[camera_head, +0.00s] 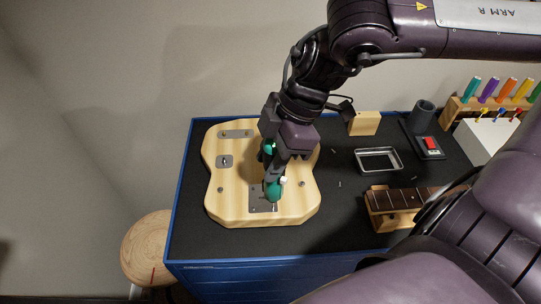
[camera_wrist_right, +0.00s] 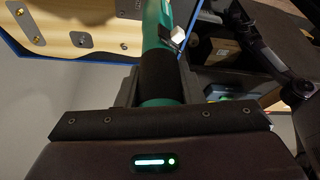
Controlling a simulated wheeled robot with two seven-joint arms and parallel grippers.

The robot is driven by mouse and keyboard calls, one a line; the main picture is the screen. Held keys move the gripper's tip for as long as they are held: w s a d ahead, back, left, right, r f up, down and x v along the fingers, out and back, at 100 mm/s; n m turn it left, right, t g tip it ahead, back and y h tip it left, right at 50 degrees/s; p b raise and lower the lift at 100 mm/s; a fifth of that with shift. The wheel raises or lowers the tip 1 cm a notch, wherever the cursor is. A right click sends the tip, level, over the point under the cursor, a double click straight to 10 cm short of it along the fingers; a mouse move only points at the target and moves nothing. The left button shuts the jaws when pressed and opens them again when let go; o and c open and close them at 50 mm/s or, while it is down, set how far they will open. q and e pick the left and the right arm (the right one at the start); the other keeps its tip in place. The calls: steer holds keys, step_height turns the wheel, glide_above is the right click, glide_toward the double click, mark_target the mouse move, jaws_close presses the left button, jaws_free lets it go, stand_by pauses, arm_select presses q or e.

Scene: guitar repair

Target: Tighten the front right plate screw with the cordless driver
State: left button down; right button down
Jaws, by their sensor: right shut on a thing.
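My right gripper (camera_head: 273,160) is shut on the green cordless driver (camera_head: 272,189), over the pale wooden guitar body (camera_head: 228,212). The driver also shows in the right wrist view (camera_wrist_right: 153,28), with a dark band where the jaws hold it. It stands above a grey metal plate (camera_head: 262,206) near the front of the body. The driver and gripper cover part of this plate. The driver's tip and the front right plate screw cannot be made out, so I cannot tell whether they touch. My left gripper is not in view.
The body lies on a black-topped blue bench (camera_head: 345,224). To the right are a metal tray (camera_head: 378,160), a guitar neck piece (camera_head: 398,203), a wooden block (camera_head: 364,123), a dark holder with a red part (camera_head: 430,145) and a rack of coloured tools (camera_head: 487,103). A round stool (camera_head: 146,250) stands at left.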

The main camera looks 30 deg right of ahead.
mark_target(270, 142)
steer(key=shift+f, duration=0.1)
arm_select(q)
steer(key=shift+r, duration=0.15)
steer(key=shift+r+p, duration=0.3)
steer(key=shift+p, duration=0.1)
arm_select(e)
steer(key=shift+r, duration=0.5)
